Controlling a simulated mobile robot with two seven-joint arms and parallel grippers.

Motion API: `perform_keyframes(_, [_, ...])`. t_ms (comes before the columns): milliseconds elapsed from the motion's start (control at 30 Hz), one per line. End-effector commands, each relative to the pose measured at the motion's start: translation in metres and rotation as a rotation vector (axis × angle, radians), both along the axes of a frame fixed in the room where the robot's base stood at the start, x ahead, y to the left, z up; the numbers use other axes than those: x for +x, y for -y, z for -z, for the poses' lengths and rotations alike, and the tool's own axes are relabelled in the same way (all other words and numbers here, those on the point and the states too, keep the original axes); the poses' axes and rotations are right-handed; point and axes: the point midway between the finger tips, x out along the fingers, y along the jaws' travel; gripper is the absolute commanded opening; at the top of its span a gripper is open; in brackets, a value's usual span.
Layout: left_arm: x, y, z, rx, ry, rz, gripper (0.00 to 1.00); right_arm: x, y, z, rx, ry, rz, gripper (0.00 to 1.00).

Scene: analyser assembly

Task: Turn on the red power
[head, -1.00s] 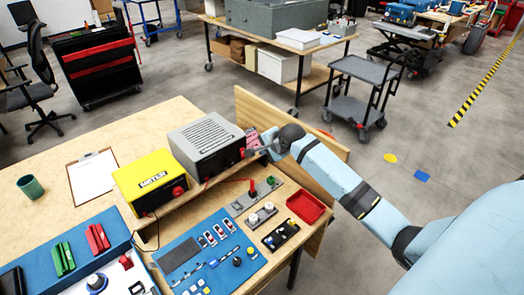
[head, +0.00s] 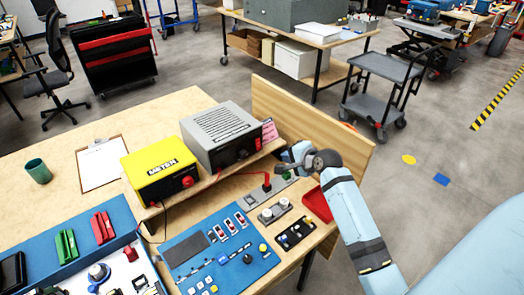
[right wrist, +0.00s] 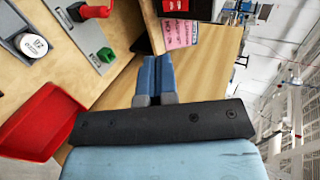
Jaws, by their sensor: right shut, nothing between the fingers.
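A grey power box (head: 222,138) with a slotted top stands on the wooden shelf. Its dark front carries a red part (head: 257,143), and the red part shows at the top edge of the right wrist view (right wrist: 174,4). A red-handled switch (head: 267,182) stands on a grey plate in front of the box, with a red wire at it. It also shows in the right wrist view (right wrist: 96,11), near a green button (right wrist: 106,55). My right gripper (head: 284,163) is shut and empty, right of the box front and above the plate's right end. My left gripper is out of view.
A wooden side panel (head: 310,120) rises behind my right gripper. A red tray (head: 317,205) lies close below it. A pink note (head: 269,131) is beside the box. A yellow meter (head: 158,168) and a blue control panel (head: 222,250) are to the left.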

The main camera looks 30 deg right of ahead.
Motion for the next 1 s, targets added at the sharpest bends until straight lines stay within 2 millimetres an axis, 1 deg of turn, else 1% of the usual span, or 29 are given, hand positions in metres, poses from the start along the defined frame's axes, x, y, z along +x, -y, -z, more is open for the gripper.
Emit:
perform_keyframes(267, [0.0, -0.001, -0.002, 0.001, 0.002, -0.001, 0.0, 0.001, 0.0, 0.0, 0.0, 0.0, -0.001, 0.0])
perform_keyframes(367, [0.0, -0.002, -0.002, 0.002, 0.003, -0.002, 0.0, 0.006, 0.0, 0.002, 0.001, 0.0, 0.0, 0.0])
perform_keyframes(433, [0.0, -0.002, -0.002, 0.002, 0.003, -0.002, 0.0, 0.013, -0.001, 0.006, 0.002, -0.001, -0.001, 0.0])
perform_keyframes(567, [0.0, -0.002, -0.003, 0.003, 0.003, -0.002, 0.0, 0.034, -0.003, 0.017, 0.002, -0.002, -0.002, 0.0])
perform_keyframes(700, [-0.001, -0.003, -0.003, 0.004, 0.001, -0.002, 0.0, 0.062, -0.005, 0.032, 0.003, -0.001, -0.001, 0.0])
perform_keyframes(833, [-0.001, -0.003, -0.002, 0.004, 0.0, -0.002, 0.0, 0.085, -0.007, 0.046, 0.002, -0.002, -0.001, 0.0])
perform_keyframes(1000, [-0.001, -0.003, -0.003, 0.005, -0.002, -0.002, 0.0, 0.111, -0.009, 0.052, 0.0, -0.001, -0.001, 0.0])
